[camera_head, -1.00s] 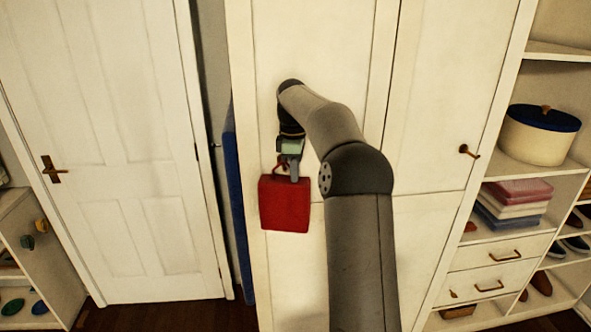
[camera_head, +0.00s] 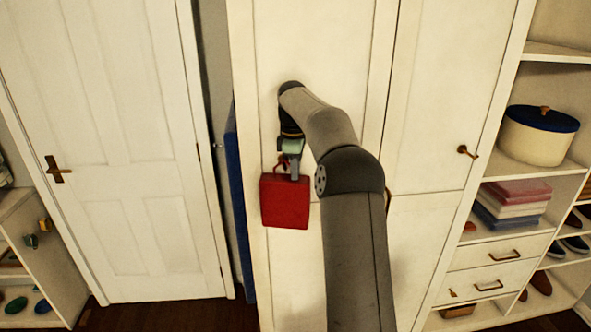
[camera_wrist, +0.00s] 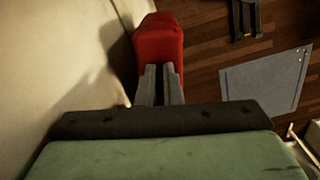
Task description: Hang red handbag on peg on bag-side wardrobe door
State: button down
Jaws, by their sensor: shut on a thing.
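The red handbag (camera_head: 285,203) hangs upright below my gripper (camera_head: 293,172), in front of the left wardrobe door (camera_head: 312,45). In the wrist view the red handbag (camera_wrist: 159,48) lies just beyond the two grey fingers of my gripper (camera_wrist: 160,80), close to the pale door surface (camera_wrist: 60,55). My fingers are shut on the bag's handle, which shows only in a small part. A small brown piece shows beside the handle at the gripper's left; I cannot tell whether it is the peg or whether the handle touches it.
A white room door (camera_head: 110,150) stands at the left. A right wardrobe door (camera_head: 450,90) has a brown knob (camera_head: 466,152). Open shelves (camera_head: 545,165) at the right hold a lidded box (camera_head: 538,138) and folded cloths (camera_head: 512,205). A grey panel (camera_wrist: 265,80) lies on the wooden floor.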

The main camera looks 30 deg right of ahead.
jog(key=shift+w+f, duration=0.1)
jog(key=shift+f, duration=0.35)
jog(key=c, duration=1.5)
grip_release()
jog(key=shift+f, duration=0.1)
notch_tip(320, 180, up, 9)
jog(key=shift+a+f, duration=0.1)
jog(key=s+a+f+m+h+b, duration=0.15)
jog(key=s+a+f+m, duration=0.25)
jog(key=s+a, duration=0.85)
jog(key=s+a+f+m+y+b, duration=0.1)
jog(key=s+a+f+m, duration=0.2)
jog(key=s+f, duration=0.5)
jog(key=s+a+f+m+t+b, duration=0.1)
jog(key=s+a+f+m, duration=0.3)
jog(key=s+f, duration=0.5)
jog(key=s+a+b, duration=0.1)
jog(key=s, duration=0.6)
jog(key=shift+s+y, duration=0.35)
